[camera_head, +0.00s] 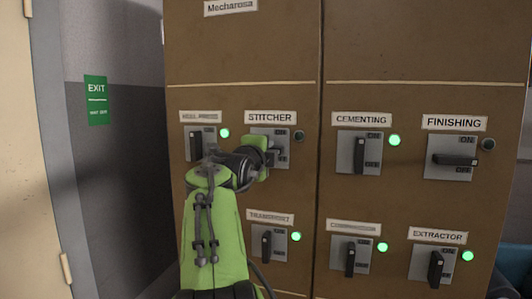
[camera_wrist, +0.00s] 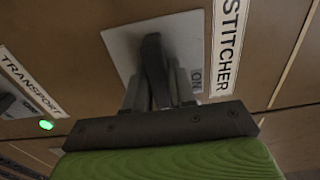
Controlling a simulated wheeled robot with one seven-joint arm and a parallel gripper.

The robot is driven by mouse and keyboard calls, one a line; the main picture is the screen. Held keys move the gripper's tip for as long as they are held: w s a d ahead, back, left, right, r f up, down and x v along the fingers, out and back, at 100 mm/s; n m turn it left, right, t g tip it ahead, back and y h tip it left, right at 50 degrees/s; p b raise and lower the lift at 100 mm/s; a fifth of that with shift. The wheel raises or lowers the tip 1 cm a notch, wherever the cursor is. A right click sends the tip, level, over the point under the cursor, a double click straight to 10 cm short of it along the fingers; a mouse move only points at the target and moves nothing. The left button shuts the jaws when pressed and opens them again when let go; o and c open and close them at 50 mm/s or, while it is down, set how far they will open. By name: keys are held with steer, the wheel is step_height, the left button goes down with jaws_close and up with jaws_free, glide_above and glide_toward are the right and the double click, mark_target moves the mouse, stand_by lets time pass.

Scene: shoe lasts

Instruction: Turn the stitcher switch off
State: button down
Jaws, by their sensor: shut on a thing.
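The stitcher switch is a grey plate (camera_head: 262,132) under the STITCHER label (camera_head: 270,117). Its lamp (camera_head: 299,136) is dark. My gripper (camera_head: 270,153) is at this plate and covers much of it, so the handle is mostly hidden in the head view. In the wrist view the dark handle (camera_wrist: 153,58) stands out from the pale plate (camera_wrist: 188,32). My gripper's fingers (camera_wrist: 160,88) are shut on it. The handle seems to run along the direction of the label's lettering, which fits a sideways position, though the view is dark.
The brown cabinet carries other switches: the heel press switch (camera_head: 195,146), cementing (camera_head: 359,154) and transport (camera_head: 267,245) have green lamps lit. The finishing handle (camera_head: 455,160) lies sideways with a dark lamp. The extractor switch (camera_head: 434,268) is lower right. A dark wall with an EXIT sign (camera_head: 96,99) is left.

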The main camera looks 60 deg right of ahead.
steer(key=c, duration=1)
jaws_free()
steer(key=shift+c, duration=0.2)
steer(key=s+a+b, duration=0.1)
steer(key=s+a, duration=0.1)
steer(key=a, duration=1.3)
steer(key=shift+s+a+b, duration=0.25)
steer(key=shift+a+b, duration=0.05)
steer(key=shift+b, duration=0.1)
